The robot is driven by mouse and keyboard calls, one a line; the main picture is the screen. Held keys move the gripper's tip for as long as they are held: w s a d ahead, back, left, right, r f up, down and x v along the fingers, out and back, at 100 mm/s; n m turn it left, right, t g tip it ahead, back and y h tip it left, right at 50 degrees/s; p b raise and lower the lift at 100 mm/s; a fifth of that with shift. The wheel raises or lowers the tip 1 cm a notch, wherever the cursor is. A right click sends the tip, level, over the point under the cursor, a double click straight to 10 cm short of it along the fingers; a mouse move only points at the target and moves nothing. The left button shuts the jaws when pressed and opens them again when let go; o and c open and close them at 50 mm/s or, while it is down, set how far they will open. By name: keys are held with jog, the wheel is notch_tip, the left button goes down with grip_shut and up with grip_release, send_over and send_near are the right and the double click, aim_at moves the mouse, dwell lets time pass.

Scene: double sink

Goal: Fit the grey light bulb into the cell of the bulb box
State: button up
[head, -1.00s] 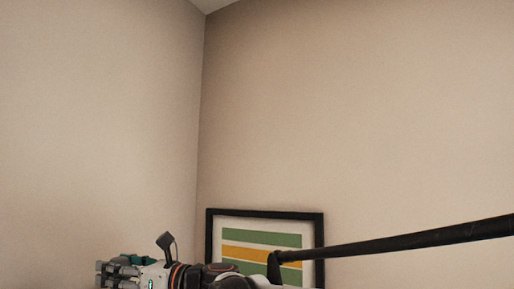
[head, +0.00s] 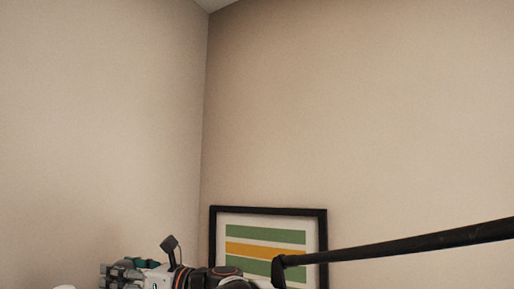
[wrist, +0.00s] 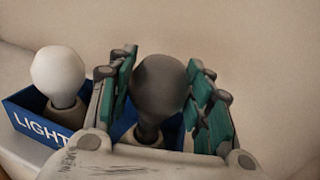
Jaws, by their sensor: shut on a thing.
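The grey light bulb (wrist: 160,85) stands between the green-padded fingers of my gripper (wrist: 163,70) in the wrist view, globe up and roughly upright. My gripper is shut on it. Its base is low, in front of or within the right part of the blue bulb box (wrist: 38,129); I cannot tell whether it is inside the cell or above it. My fingers and wrist hide much of the box. In the head view my gripper (head: 113,271) shows at the bottom edge, with no grey bulb visible there.
A white bulb (wrist: 58,77) stands in the box's left part, close to my left finger. The box rests on a pale surface (wrist: 20,158). A plain wall is behind. A framed striped picture (head: 268,243) hangs behind my arm.

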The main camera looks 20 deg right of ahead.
jog(key=shift+s+f+b, duration=0.1)
jog(key=shift+f+b, duration=0.6)
jog(key=shift+f, duration=0.4)
jog(key=o, duration=0.9)
jog(key=shift+v, duration=3.8)
